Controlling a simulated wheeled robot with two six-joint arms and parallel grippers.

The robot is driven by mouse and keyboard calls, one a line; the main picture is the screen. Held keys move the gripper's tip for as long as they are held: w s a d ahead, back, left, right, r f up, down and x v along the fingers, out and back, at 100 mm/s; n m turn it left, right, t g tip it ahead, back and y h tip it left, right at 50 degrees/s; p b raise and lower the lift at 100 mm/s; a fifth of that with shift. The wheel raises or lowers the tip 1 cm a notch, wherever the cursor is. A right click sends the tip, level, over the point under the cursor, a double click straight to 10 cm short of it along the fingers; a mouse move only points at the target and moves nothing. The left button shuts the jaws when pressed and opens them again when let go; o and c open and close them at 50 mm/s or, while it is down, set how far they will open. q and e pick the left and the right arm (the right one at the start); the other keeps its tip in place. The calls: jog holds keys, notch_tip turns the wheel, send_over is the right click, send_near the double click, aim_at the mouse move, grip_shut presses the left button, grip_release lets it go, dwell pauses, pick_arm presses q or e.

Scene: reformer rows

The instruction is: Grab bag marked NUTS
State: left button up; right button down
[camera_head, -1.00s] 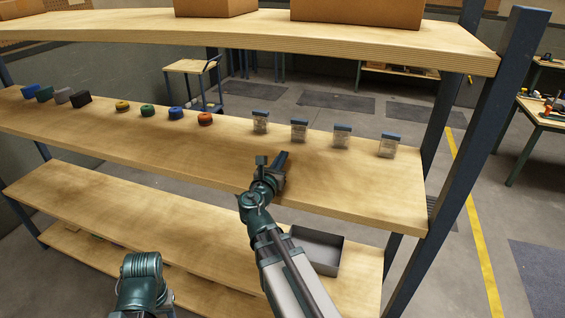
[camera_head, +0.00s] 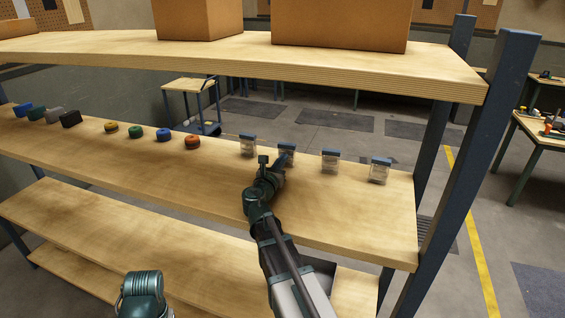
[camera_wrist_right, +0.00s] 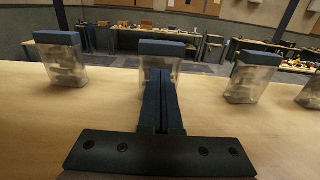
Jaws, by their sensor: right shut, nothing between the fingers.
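Several clear bags with blue tops stand in a row on the right part of the middle shelf. In the head view they are a first bag (camera_head: 248,145), a second (camera_head: 292,158), a third (camera_head: 330,162) and a fourth (camera_head: 379,171). No marking is legible, so I cannot tell which is NUTS. My right gripper (camera_head: 286,153) is shut and empty, its fingers pointing at the second bag. In the right wrist view the shut fingers (camera_wrist_right: 161,85) cover the middle of that bag (camera_wrist_right: 147,70); I cannot tell whether they touch it. My left gripper is out of view.
Left along the middle shelf (camera_head: 330,215) stand several round coloured items, such as a red one (camera_head: 192,142), and dark blocks (camera_head: 71,119). The upper shelf (camera_head: 300,62) with cardboard boxes overhangs. A blue post (camera_head: 470,170) stands at the right. Bare shelf lies before the bags.

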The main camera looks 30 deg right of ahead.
aim_at(289, 150)
jog(key=x, duration=0.8)
jog(key=shift+w, duration=0.15)
jog(key=shift+s+a, duration=0.1)
jog(key=shift+s, duration=0.1)
jog(key=shift+s+a, duration=0.25)
jog(key=shift+s, duration=0.05)
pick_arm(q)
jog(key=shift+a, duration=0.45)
pick_arm(e)
jog(key=v, duration=2.3)
